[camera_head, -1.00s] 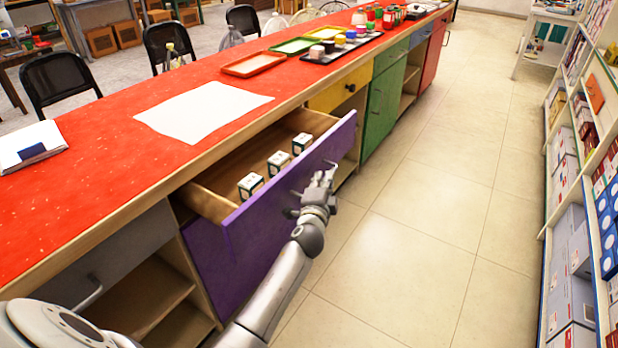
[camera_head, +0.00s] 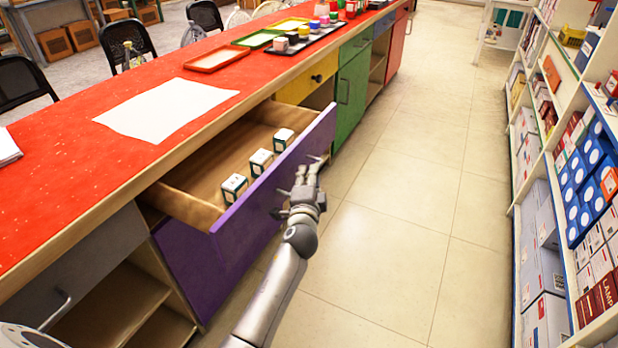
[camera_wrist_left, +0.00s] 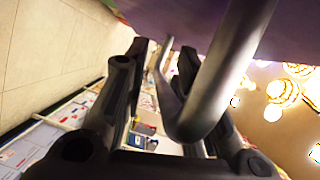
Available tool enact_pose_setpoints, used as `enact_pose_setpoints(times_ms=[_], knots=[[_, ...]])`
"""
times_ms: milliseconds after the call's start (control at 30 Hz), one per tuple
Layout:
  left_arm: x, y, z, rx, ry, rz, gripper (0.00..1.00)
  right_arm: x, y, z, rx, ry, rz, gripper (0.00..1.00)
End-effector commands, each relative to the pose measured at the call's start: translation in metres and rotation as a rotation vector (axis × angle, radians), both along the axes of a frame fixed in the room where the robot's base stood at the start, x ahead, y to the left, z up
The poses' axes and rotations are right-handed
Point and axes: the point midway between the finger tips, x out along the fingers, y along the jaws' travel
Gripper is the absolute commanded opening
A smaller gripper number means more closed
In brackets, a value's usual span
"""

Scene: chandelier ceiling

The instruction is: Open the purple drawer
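The purple drawer (camera_head: 225,248) stands pulled out from the red-topped counter, with its wooden inside showing. Three small white-and-green boxes lie in it, such as the middle one (camera_head: 261,162). My left gripper (camera_head: 307,172) is at the outer side of the drawer's front. In the left wrist view, the drawer's bent metal handle (camera_wrist_left: 222,75) passes between the fingers of my left gripper (camera_wrist_left: 163,62). The fingers stand apart, with gaps beside the bar, so they look open around it. Whether a finger touches the bar is unclear. My right gripper is not in view.
The red counter top (camera_head: 60,190) carries a white sheet (camera_head: 168,110) and trays. Stocked shelves (camera_head: 570,150) line the right. The tiled aisle (camera_head: 400,200) between is clear.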

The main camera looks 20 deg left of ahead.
Motion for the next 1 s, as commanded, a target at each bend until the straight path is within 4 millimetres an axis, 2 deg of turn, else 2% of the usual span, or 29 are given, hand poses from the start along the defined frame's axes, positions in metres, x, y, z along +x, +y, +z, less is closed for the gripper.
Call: enact_pose_setpoints(times_ms=[300,467,1000], knots=[[0.000,0.000,0.001,0.001,-0.003,-0.001,0.31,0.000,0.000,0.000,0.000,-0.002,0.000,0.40],[-0.008,-0.003,0.001,0.000,-0.003,-0.002,0.31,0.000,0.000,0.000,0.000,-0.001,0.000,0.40],[-0.095,-0.030,0.008,-0.002,-0.001,0.000,0.31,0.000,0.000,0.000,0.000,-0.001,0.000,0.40]])
